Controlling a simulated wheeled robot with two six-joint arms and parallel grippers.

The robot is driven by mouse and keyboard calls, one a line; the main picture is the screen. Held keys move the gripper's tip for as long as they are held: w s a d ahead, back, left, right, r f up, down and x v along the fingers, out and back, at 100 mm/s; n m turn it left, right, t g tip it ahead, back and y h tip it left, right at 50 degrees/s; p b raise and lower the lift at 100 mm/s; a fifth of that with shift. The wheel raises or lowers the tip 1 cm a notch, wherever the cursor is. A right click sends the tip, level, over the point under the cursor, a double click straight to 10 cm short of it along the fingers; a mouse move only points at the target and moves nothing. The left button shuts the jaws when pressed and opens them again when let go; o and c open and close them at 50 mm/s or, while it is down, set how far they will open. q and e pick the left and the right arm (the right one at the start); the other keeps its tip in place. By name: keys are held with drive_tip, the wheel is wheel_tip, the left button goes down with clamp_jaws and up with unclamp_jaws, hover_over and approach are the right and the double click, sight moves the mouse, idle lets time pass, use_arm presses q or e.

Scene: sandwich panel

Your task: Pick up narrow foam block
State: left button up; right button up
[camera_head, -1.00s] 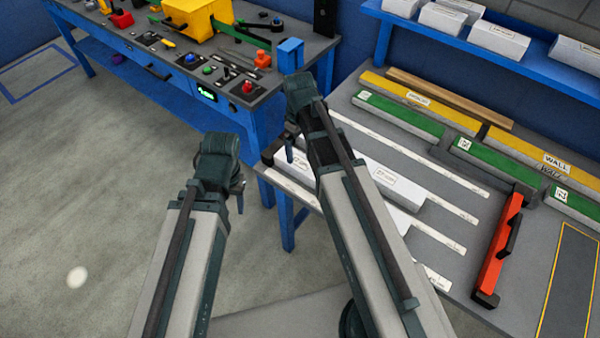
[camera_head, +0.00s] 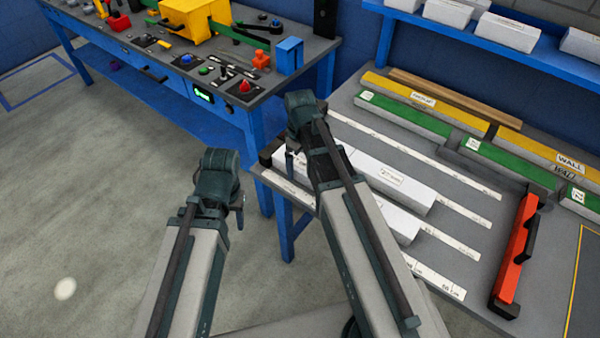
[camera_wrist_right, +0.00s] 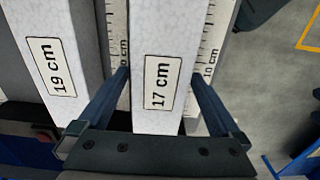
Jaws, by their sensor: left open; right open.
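Two white foam blocks lie side by side on the table, one labelled 19 cm (camera_wrist_right: 52,67) and a narrower one labelled 17 cm (camera_wrist_right: 162,85) in the right wrist view. In the head view the back block (camera_head: 405,190) shows its label; the front block (camera_head: 402,226) is partly hidden by my right arm. My right gripper (camera_wrist_right: 160,76) is open, with one finger on each side of the 17 cm block; I cannot tell whether they touch it. My left gripper (camera_head: 238,203) is open and empty over the floor, left of the table.
White ruler strips (camera_head: 440,275) run between and beside the blocks. A red tool with black ends (camera_head: 515,250) lies at the right. Green (camera_head: 405,114) and yellow (camera_head: 440,103) bars lie at the back. A bench (camera_head: 150,60) with tools stands at left.

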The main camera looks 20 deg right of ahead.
sight(301, 162)
drive_tip(key=c, duration=1.2)
wheel_tip(301, 162, up, 10)
drive_tip(key=p, duration=1)
drive_tip(key=shift+s+d, duration=0.1)
